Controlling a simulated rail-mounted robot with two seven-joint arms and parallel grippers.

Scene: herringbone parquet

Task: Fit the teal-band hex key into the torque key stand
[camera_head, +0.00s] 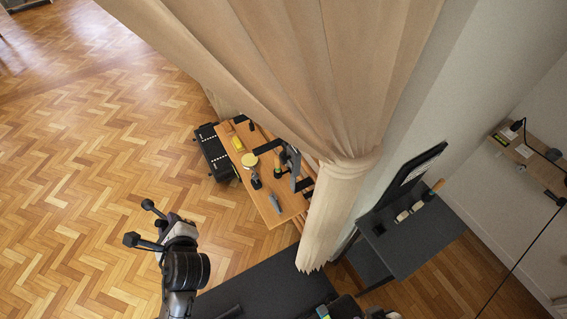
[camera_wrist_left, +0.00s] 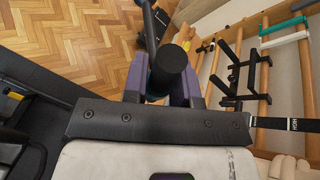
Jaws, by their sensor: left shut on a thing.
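My left gripper (camera_head: 165,228) is above the floor at the lower left in the head view. In the left wrist view its purple fingers (camera_wrist_left: 163,88) are shut on a black, round-ended thing (camera_wrist_left: 172,62), seen nearly end-on. A black upright frame (camera_head: 289,162) on the wooden bench in the head view may be the torque key stand, but I cannot tell for sure. My gripper is well to its left. My right gripper cannot be made out.
The wooden bench (camera_head: 272,201) also carries a yellow item (camera_head: 237,143) and small tools. A beige curtain (camera_head: 290,70) hides part of it. A black case (camera_head: 213,152) stands beside it. A dark table (camera_head: 415,240) is at right. Parquet floor at left is open.

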